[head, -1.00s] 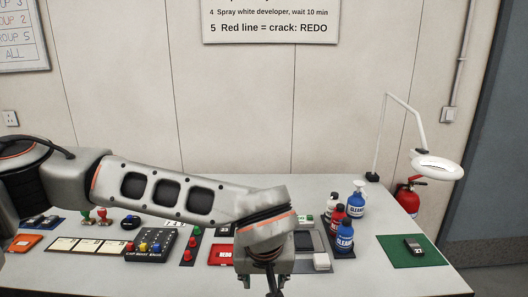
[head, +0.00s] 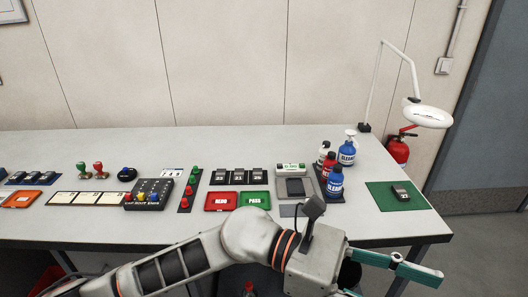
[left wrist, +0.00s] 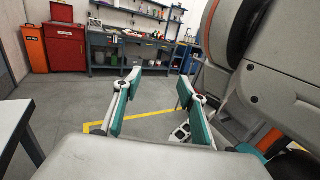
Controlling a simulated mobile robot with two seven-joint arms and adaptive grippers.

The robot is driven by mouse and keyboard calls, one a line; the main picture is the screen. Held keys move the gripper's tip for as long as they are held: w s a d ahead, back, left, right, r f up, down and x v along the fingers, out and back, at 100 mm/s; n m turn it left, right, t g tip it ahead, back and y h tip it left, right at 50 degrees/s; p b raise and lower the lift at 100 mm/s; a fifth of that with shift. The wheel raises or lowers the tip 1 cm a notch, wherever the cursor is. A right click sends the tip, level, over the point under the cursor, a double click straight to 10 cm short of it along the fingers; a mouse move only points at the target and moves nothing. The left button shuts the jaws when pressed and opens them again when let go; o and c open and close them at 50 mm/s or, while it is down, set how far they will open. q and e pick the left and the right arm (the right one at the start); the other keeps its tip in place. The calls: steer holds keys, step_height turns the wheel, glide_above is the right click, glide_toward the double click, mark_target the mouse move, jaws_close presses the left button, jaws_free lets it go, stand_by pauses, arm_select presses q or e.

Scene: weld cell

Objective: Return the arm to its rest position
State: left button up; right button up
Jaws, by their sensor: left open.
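My left arm comes in low along the front of the table in the head view. My left gripper (head: 398,274) is at the lower right, past the table's front edge, with its teal fingers pointing right. In the left wrist view the two fingers (left wrist: 160,82) are spread apart with nothing between them, over open grey floor. My right gripper does not show in the head view. A teal and black part at the lower right of the left wrist view may belong to it, but too little shows to tell.
The table (head: 400,226) holds red (head: 221,201) and green (head: 254,200) trays, a button box (head: 150,192), bottles (head: 335,182), a green mat (head: 385,197) and a lamp (head: 428,116). A table corner (left wrist: 10,118) is left in the wrist view; a workbench (left wrist: 125,50) stands far back.

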arm_select(q)
steer(key=w+a+r+n+t+h, duration=0.1)
steer(key=w+a+n+t+h, duration=0.25)
steer(key=w+n+t, duration=0.4)
steer(key=w+a+r+n+t+h, duration=0.2)
steer(key=w+n+t+h, duration=0.25)
steer(key=n, duration=0.65)
steer(key=w+a+f+n+t+y, duration=1.05)
steer(key=a+f+n+t, duration=0.35)
steer(key=n, duration=0.6)
steer(key=s+a+f+n+g+y, duration=0.1)
steer(key=a+f+n+y, duration=0.4)
steer(key=f, duration=0.5)
steer(key=s+a+f+n+g+y, duration=0.1)
steer(key=s+a+f+n+y, duration=0.15)
steer(key=a+f+n, duration=0.6)
steer(key=s+a+f+n+g+y, duration=0.1)
steer(key=s+a+f+g, duration=0.1)
steer(key=s+f, duration=0.3)
steer(key=s+a+f+n+g+y, duration=0.2)
steer(key=s+a+f, duration=0.3)
steer(key=f, duration=0.5)
steer(key=shift+s+a+g, duration=0.3)
steer(key=shift+s, duration=0.1)
